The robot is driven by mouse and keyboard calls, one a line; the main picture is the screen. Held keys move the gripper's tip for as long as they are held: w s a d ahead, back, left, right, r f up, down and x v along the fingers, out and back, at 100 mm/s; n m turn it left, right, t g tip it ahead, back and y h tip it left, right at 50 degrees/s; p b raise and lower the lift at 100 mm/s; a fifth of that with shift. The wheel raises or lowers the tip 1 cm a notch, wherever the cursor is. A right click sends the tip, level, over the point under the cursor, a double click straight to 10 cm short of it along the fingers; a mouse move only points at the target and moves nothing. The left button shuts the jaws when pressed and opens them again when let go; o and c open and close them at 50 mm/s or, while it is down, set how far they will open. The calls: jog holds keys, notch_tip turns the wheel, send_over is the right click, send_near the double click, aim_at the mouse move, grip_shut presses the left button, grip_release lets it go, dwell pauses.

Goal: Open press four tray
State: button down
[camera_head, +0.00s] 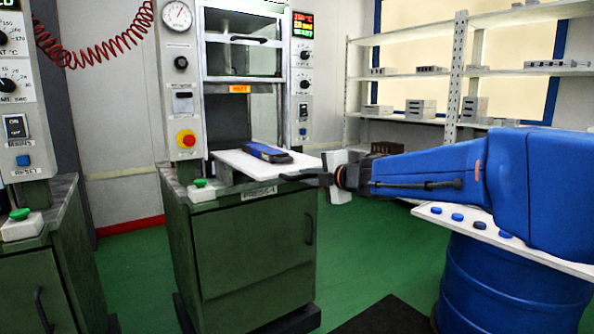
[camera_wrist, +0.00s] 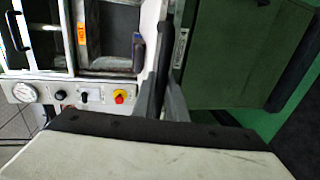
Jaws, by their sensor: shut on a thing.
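The press (camera_head: 178,75) stands on a green cabinet whose front label is hard to read. Its white tray (camera_head: 240,160) sticks out to the right from the opening. A dark and blue block (camera_head: 268,152) lies flat on it. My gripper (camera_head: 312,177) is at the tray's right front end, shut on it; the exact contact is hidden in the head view.
Another press (camera_head: 15,100) stands at the left. A green button box (camera_head: 201,190) sits on the cabinet corner. A white board (camera_head: 440,215) with several blue discs lies on a blue barrel (camera_head: 510,285) under my arm. Shelves (camera_head: 455,70) stand behind. Green floor is open between.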

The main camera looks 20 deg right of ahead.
jog(key=shift+v, duration=1.6)
jog(key=c, duration=1.8)
grip_release()
jog(key=shift+s, duration=0.1)
jog(key=shift+f, duration=0.1)
jog(key=v, duration=1.7)
jog(key=shift+s, duration=0.2)
jog(key=shift+d, duration=0.1)
